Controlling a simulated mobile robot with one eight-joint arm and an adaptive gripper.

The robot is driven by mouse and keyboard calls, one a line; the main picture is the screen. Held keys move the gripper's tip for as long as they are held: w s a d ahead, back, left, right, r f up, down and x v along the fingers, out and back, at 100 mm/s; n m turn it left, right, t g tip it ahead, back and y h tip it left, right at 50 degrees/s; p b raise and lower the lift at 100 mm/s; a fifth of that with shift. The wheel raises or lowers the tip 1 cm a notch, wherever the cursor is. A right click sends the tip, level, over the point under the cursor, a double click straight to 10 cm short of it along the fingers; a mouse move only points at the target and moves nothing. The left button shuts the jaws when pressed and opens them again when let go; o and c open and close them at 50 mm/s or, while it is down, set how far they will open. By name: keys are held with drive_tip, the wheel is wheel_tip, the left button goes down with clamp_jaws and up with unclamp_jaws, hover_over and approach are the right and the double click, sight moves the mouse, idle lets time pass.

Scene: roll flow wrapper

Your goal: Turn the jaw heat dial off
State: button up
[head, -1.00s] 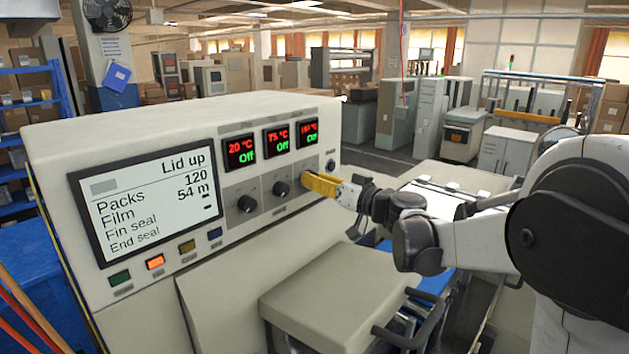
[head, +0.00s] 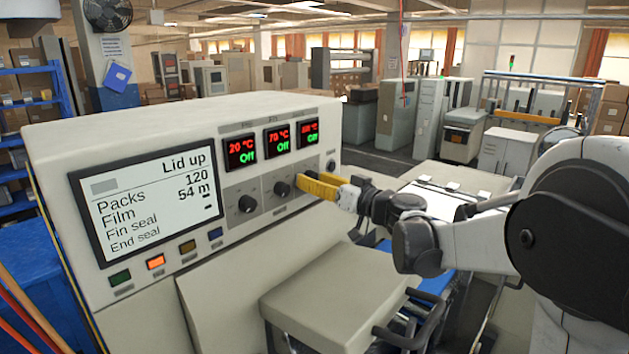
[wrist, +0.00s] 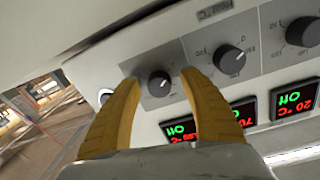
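The heat panel (head: 238,187) has a row of black dials under three displays. My gripper (head: 299,184) is at the panel's right end and hides the last dial there. In the wrist view, which is upside down, that dial (wrist: 159,84) shows between the yellow fingertips of my gripper (wrist: 159,80). The fingers are spread with a gap on each side of the dial. I cannot tell how deep they reach. The dial's labels are too small to read. The right display (head: 307,133) shows a blurred red number and a green "Off".
The middle dial (head: 282,188) stands close left of my fingers, and the left dial (head: 247,204) farther left. The middle display (head: 277,140) reads 70 °C, Off; the left one (head: 241,152) 20 °C, Off. A small round button (head: 331,165) sits right of the panel. The screen (head: 149,202) reads "Lid up".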

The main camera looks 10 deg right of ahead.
drive_tip(key=v, duration=1.2)
drive_tip(key=shift+d, duration=0.1)
